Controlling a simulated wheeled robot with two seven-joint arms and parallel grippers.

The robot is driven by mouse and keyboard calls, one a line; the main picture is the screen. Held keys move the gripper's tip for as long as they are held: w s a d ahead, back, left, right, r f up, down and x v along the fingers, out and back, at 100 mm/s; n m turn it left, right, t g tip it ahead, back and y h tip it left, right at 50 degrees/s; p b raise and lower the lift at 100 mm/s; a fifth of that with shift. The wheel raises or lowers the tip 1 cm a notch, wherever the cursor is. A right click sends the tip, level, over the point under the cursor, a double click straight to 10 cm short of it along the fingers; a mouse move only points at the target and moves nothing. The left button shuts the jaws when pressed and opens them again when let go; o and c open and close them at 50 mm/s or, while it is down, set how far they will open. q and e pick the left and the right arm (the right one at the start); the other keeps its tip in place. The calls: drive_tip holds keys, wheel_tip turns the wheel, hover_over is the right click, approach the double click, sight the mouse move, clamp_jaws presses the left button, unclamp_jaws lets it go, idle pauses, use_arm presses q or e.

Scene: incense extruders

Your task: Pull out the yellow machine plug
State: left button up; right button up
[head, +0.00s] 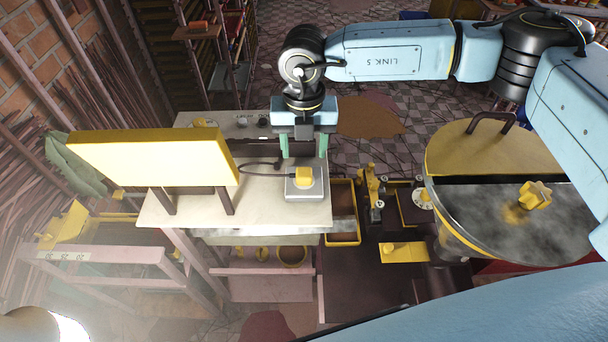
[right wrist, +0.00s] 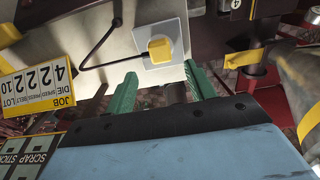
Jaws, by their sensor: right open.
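The yellow plug (head: 303,176) sits in a pale square socket plate (head: 304,191) near the right end of a cream worktop, with a dark cord running left from it. In the right wrist view the plug (right wrist: 159,48) is on its plate (right wrist: 162,63), beyond the fingertips. My right gripper (head: 304,148) is open, with green fingers apart and nothing between them. In the head view it is just above and behind the plug; in the right wrist view the fingers (right wrist: 158,80) point towards it, not touching. My left gripper is out of view.
A large yellow panel (head: 150,157) on dark legs stands on the worktop (head: 262,208) left of the plug. A round vat (head: 503,215) with a yellow knob is at the right. A yellow-rimmed tray (head: 343,240) lies just right of the worktop.

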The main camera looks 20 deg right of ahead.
sight(304, 172)
wheel_tip(304, 172, down, 7)
drive_tip(key=b, duration=0.4)
drive_tip(key=shift+f, duration=0.15)
drive_tip(key=shift+f+b, duration=0.35)
drive_tip(key=shift+b, duration=0.2)
drive_tip(key=shift+b, duration=0.35)
idle(0.4)
drive_tip(key=shift+c, duration=0.3)
clamp_jaws()
drive_tip(key=shift+r, duration=0.15)
drive_tip(key=shift+r, duration=0.1)
drive_tip(key=shift+r+p, duration=1.45)
drive_tip(key=shift+r, duration=1.4)
